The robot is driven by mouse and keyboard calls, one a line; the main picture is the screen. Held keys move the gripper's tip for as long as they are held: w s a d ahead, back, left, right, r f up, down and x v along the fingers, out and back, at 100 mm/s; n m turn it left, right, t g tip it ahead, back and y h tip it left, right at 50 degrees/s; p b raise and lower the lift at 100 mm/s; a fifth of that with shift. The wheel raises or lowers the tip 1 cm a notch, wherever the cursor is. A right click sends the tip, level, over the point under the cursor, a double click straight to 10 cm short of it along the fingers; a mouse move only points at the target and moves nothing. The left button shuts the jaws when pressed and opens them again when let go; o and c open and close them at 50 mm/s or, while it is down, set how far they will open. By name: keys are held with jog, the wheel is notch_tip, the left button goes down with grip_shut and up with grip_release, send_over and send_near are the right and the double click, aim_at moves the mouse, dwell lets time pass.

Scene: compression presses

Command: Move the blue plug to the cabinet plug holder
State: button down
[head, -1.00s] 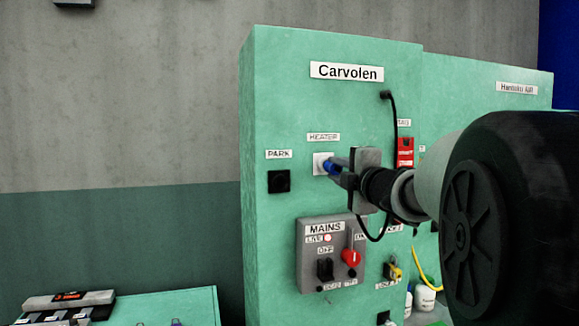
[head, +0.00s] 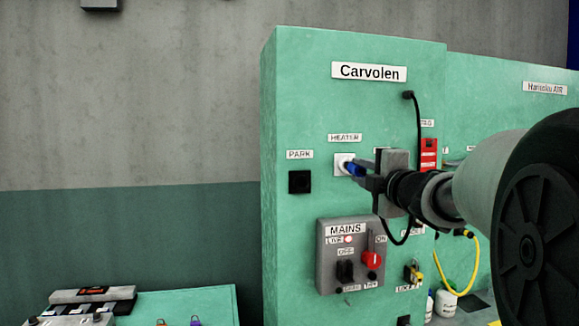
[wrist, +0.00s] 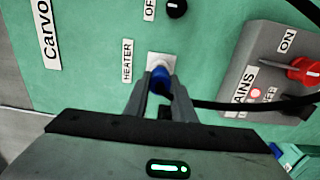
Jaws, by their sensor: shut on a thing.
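The blue plug (head: 355,169) is between the fingers of my gripper (head: 370,173), which is shut on it. In the wrist view the blue plug (wrist: 160,78) lies between both fingertips, against or just in front of the white HEATER socket (wrist: 161,60). I cannot tell how far it is seated. A black cable runs from the plug to the upper cabinet front. A black square holder (head: 300,182) labelled PARK is on the green cabinet (head: 300,110), left of and slightly below the HEATER socket. The holder looks empty.
The grey MAINS box (head: 330,270) with a red knob (head: 371,260) projects below the plug. A red tag (head: 429,155) hangs to the right. A yellow hose (head: 477,260) loops at right. The cabinet front around PARK is clear.

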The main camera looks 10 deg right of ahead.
aim_at(365, 171)
jog(key=shift+s, duration=0.15)
jog(key=shift+s, duration=1.85)
